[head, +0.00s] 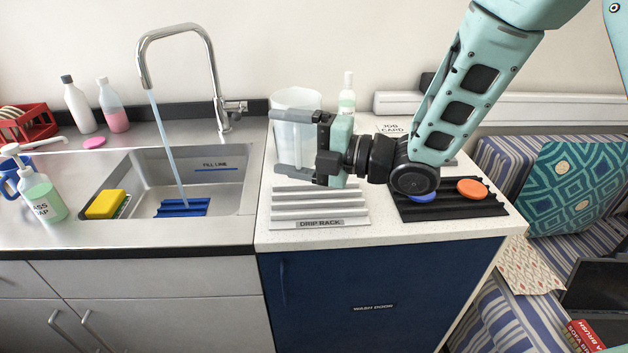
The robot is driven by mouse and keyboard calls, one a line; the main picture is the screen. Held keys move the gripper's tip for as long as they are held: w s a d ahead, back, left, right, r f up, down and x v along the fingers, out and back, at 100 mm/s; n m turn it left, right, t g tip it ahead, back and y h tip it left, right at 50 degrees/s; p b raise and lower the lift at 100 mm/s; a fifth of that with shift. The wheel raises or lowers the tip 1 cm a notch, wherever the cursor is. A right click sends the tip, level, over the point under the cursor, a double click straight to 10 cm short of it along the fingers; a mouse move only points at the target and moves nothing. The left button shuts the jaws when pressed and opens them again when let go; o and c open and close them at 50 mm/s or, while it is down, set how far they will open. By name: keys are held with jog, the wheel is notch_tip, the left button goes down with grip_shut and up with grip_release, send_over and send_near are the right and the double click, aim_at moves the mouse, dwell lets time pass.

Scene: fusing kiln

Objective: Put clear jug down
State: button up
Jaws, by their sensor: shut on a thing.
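The clear jug (296,100) is a translucent, pale vessel seen upright above the worktop, behind the white drip rack. My gripper (288,143) reaches in from the right and is shut on the jug, one finger near its upper part and one lower down. The fingers and gripper body hide part of the jug's right side. Its base is partly hidden, so I cannot tell whether it touches the surface. The white ribbed drip rack (320,223), labelled DRIP RACK, lies on the counter below the gripper and looks empty.
Left is a sink (235,165) with water running from the tap (145,78) onto a blue ribbed mat (182,208). Right of the drip rack, a black rack (490,209) holds a blue disc (421,197) and an orange disc (473,189).

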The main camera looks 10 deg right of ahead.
jog(key=shift+w+f+p, duration=0.15)
jog(key=shift+f+p, duration=0.2)
jog(key=shift+f, duration=2.15)
jog(key=shift+w+f+p, duration=0.1)
jog(key=shift+f+p, duration=0.25)
jog(key=shift+f, duration=2.1)
jog(key=shift+f, duration=0.15)
jog(key=o, duration=1.1)
